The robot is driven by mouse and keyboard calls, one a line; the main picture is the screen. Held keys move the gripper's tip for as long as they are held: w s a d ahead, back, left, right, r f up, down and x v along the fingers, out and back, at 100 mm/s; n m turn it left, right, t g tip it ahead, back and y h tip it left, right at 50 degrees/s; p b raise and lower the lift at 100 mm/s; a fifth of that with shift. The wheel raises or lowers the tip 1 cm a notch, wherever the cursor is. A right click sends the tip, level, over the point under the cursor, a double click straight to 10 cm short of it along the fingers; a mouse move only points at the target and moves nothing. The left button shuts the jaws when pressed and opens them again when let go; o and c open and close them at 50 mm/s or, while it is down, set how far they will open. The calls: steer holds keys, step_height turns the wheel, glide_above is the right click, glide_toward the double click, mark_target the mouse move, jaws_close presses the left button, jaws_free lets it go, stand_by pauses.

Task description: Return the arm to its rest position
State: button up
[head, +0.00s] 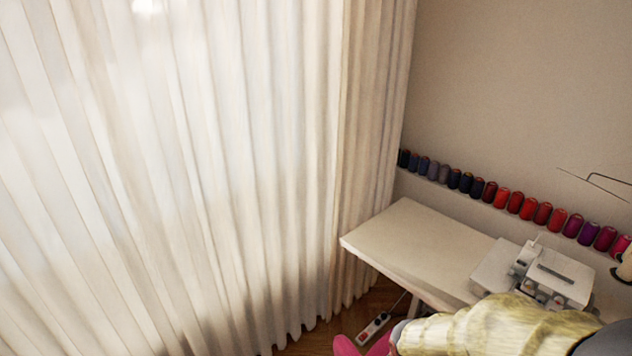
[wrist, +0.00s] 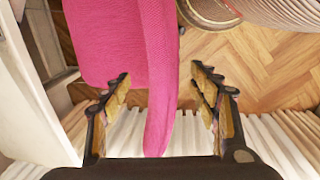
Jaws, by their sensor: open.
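My gripper (wrist: 160,88) shows in the wrist view. Its two dark fingers with worn yellowish pads stand wide apart, and nothing is held between them. Behind the gap is a pink padded chair (wrist: 110,40), with part of it passing between the fingers in the picture; I cannot tell how far off it is. In the head view the gripper is not seen.
A white table (head: 405,240) with a sewing machine (head: 545,275) stands at the right. Thread spools (head: 515,203) line the wall. A long pale curtain (head: 190,170) fills the left. A power strip (head: 374,328) lies on the wooden floor (wrist: 250,65).

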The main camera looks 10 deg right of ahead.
steer(key=s+m+g, duration=0.1)
steer(key=s+m, duration=0.1)
steer(key=shift+s+a, duration=0.1)
steer(key=shift+s, duration=0.2)
steer(key=s+a+r+m+t, duration=0.1)
steer(key=a+r+m+t, duration=0.1)
steer(key=r, duration=1.1)
steer(key=s+a+r+m+t+y, duration=0.1)
steer(key=s+a+r+m+t, duration=0.1)
steer(key=r, duration=1.1)
steer(key=shift+a+m+t, duration=0.35)
steer(key=shift+m+t, duration=0.45)
steer(key=shift+w, duration=0.1)
steer(key=shift+c, duration=0.8)
